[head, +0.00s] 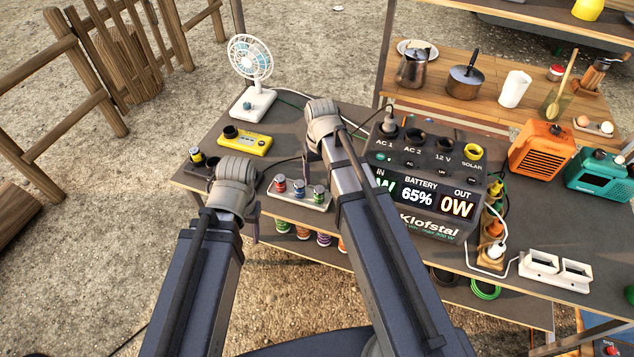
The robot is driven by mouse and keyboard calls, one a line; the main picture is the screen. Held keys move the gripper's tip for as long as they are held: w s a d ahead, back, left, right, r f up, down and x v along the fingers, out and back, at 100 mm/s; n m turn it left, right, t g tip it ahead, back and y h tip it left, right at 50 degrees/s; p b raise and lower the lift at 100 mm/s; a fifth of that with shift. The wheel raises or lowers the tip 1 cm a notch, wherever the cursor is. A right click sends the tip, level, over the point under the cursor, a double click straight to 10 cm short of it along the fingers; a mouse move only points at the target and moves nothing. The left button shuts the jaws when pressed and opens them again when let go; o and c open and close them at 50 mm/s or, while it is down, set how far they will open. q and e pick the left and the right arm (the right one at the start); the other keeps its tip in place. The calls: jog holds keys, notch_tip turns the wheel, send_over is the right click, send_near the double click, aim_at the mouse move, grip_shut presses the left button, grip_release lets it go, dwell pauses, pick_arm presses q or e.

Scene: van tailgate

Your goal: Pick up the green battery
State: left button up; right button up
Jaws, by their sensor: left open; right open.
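The green battery (319,195) stands upright at the right end of a small pale tray (298,203) on the table. A blue battery (299,189) and a red battery (280,185) stand to its left in the same tray. My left gripper (253,224) is open, left of the tray and apart from the green battery in the picture. My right gripper (307,162) is open, above the tray area and just up and left of the green battery. Both grippers are partly hidden by my wrists, and nothing shows held in either.
A large power station (425,185) with a 65% display stands right of my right arm. A yellow device (245,141) and a white fan (251,75) stand at the back left. Several coloured spools (303,235) sit on the lower shelf. Cables run across the table.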

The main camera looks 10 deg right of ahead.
aim_at(319, 188)
jog(key=shift+f+b, duration=1.4)
jog(key=shift+f, duration=0.05)
jog(key=shift+r, duration=0.1)
jog(key=shift+w, duration=0.1)
jog(key=f+b, duration=0.5)
jog(key=shift+w+f, duration=0.2)
jog(key=shift+w, duration=0.15)
jog(key=shift+r, duration=0.1)
jog(key=shift+c, duration=0.3)
grip_shut()
